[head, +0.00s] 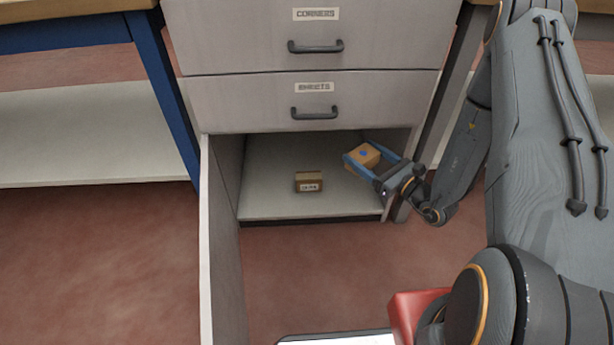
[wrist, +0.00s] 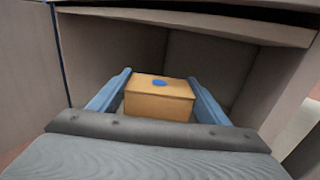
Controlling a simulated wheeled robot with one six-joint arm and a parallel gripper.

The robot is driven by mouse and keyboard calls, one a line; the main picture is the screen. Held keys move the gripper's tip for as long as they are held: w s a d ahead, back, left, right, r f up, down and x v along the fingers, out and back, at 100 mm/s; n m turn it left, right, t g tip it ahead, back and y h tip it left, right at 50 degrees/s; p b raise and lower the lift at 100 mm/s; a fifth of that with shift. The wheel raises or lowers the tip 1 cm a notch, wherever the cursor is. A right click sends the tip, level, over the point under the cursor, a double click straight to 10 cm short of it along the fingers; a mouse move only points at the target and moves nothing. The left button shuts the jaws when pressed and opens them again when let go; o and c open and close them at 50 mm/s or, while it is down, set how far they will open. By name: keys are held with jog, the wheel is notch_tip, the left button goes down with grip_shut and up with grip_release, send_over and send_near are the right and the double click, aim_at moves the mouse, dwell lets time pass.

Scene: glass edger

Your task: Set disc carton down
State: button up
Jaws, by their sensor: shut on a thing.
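The disc carton, a small tan cardboard box with a blue spot on top, is in my gripper (head: 362,159). The carton (head: 365,155) shows at the right side of the open cupboard in the head view. In the wrist view the carton (wrist: 159,98) sits between the two blue fingers of my gripper (wrist: 160,92), which are shut on its sides. It looks tilted in the head view. I cannot tell whether its underside touches the cupboard floor (head: 270,200).
Another small brown carton with a white label (head: 309,182) stands on the cupboard floor, left of my gripper. The open door (head: 222,245) hangs at the left. Two closed drawers (head: 315,95) are above. The cupboard floor left of the labelled carton is clear.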

aim_at(341, 187)
jog(key=w+a+f+m+t+h+b, duration=0.25)
jog(key=w+f+h+b, duration=0.2)
jog(key=w+f, duration=1.05)
jog(key=shift+g+y, duration=0.25)
jog(key=shift+y, duration=0.1)
jog(key=f+b, duration=0.1)
jog(key=f, duration=0.2)
jog(key=f+b, duration=0.2)
jog(key=f, duration=0.2)
jog(key=f+b, duration=0.2)
jog(key=f, duration=0.2)
jog(key=shift+s+d, duration=0.25)
jog(key=shift+d, duration=0.05)
jog(key=shift+r, duration=0.1)
jog(key=o, duration=1.1)
jog(key=shift+s+d, duration=0.1)
jog(key=shift+s, duration=0.2)
jog(key=p+v, duration=0.5)
jog(key=v, duration=0.6)
jog(key=shift+s+d, duration=0.1)
jog(key=shift+s, duration=0.1)
